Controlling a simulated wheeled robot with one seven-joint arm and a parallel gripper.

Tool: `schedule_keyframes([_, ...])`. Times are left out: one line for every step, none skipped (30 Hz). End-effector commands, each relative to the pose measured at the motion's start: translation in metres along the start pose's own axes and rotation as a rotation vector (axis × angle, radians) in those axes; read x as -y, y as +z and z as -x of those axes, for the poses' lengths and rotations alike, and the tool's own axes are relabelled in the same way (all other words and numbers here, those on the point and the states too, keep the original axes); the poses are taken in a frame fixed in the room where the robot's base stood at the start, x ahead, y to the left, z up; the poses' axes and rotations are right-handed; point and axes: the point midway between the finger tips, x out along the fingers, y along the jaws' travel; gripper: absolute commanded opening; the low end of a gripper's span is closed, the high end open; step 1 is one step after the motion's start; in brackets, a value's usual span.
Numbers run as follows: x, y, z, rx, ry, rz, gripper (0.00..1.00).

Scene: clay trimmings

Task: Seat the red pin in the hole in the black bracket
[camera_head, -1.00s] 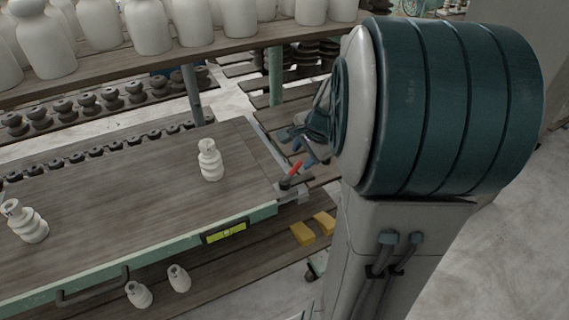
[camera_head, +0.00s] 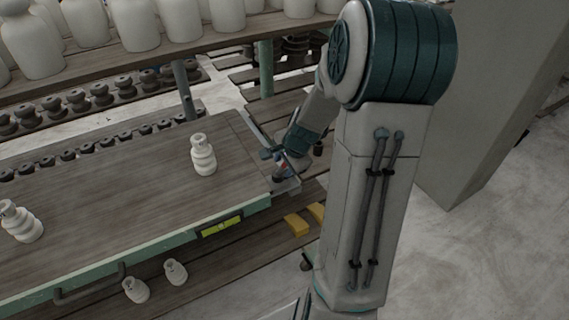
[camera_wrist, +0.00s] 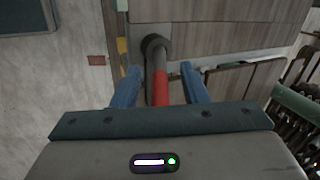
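The red pin (camera_wrist: 161,88) runs between the two blue fingers of my gripper (camera_wrist: 159,85) in the wrist view, with a gap on each side. Its near part is red and its far part is a grey shaft. The shaft's far end meets a black, round part (camera_wrist: 155,42), which looks like the black bracket. I cannot tell how deep the pin sits there. The hole is hidden.
The wooden workbench (camera_head: 110,200) carries white stacked insulators (camera_head: 203,155) left of my gripper. A shelf (camera_head: 150,60) of white jars stands behind. Yellow blocks (camera_head: 296,225) lie on the lower shelf. Bare floor (camera_head: 470,250) is at the right.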

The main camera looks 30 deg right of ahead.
Motion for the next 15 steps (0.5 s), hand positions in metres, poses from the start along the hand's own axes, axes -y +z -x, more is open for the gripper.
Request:
schedule_keyframes([0.0, 0.0005, -0.0023, 0.002, 0.001, 0.0, 0.4])
schedule_keyframes([0.0, 0.0005, -0.0031, 0.001, 0.001, 0.0, 0.4])
schedule_keyframes([0.0001, 0.0005, -0.0036, 0.001, 0.0, 0.001, 0.4])
schedule_keyframes([0.0001, 0.0004, -0.0037, 0.001, 0.0, 0.001, 0.4])
schedule_keyframes([0.0002, 0.0004, -0.0038, 0.001, 0.0, 0.001, 0.4])
schedule_keyframes([0.0002, 0.0004, -0.0037, 0.0, 0.0, 0.001, 0.4])
schedule_keyframes([0.0002, 0.0003, -0.0037, 0.0, 0.0, 0.001, 0.4])
schedule_keyframes([0.0002, 0.0003, -0.0037, 0.0, 0.0, 0.001, 0.4])
schedule_keyframes([0.0002, 0.0003, -0.0036, 0.0, 0.0, 0.001, 0.4])
schedule_keyframes([0.0002, 0.0003, -0.0036, 0.0, 0.0, 0.001, 0.31])
schedule_keyframes([0.0002, 0.0003, -0.0036, 0.0, 0.0, 0.001, 0.23])
schedule_keyframes([0.0001, 0.0003, -0.0035, 0.0, 0.0, 0.001, 0.12])
schedule_keyframes([0.0001, 0.0003, -0.0035, 0.0, 0.0, 0.001, 0.03])
schedule_keyframes([0.0001, 0.0003, -0.0035, 0.0, 0.0, 0.001, 0.0])
schedule_keyframes([0.0001, 0.0002, -0.0035, 0.0, 0.0, 0.001, 0.0])
